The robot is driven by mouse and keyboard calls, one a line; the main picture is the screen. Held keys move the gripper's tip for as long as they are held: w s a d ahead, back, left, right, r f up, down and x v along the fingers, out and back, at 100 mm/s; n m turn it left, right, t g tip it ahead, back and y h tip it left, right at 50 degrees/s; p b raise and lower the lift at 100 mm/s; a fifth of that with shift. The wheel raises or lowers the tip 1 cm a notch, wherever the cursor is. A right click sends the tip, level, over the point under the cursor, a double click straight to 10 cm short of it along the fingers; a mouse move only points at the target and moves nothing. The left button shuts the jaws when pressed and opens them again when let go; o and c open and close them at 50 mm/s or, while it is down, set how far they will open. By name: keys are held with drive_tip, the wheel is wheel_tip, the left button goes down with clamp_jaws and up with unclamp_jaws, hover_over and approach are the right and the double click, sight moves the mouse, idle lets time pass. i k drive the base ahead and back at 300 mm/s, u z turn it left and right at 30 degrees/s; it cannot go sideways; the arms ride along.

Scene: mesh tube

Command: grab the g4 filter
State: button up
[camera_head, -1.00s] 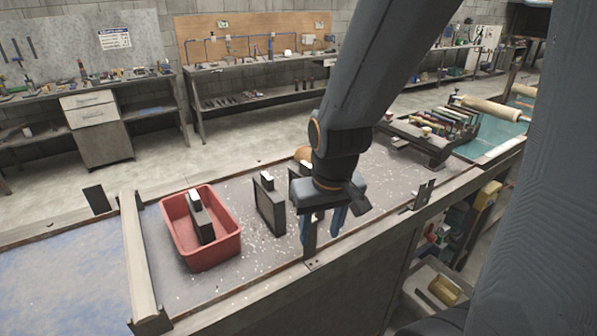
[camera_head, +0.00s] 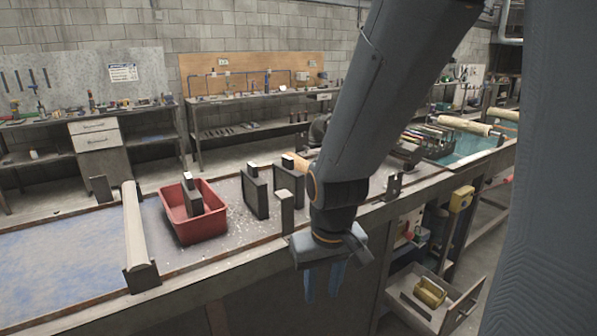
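Three dark, flat, upright pieces with white tops look like the filters; no g4 label is readable. One dark filter (camera_head: 192,199) stands in the red bin (camera_head: 207,225). A second filter (camera_head: 255,195) stands on the bench right of the bin. A third filter (camera_head: 289,178) stands just right of that, its lower part behind a post. My gripper (camera_head: 324,288) points down with its two blue fingers apart and nothing between them. It appears in front of the bench's near edge, lower right of the filters and touching none of them.
A short post (camera_head: 286,213) rises from the bench's near rail, close left of my arm. A pale roller (camera_head: 134,225) crosses the bench left of the bin. An open drawer (camera_head: 440,300) holding a yellow item juts out at lower right.

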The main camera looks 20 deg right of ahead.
sight(285, 175)
drive_tip(key=u, duration=0.05)
drive_tip(key=k, duration=0.5)
drive_tip(key=z, duration=1.2)
drive_tip(key=i, duration=1.2)
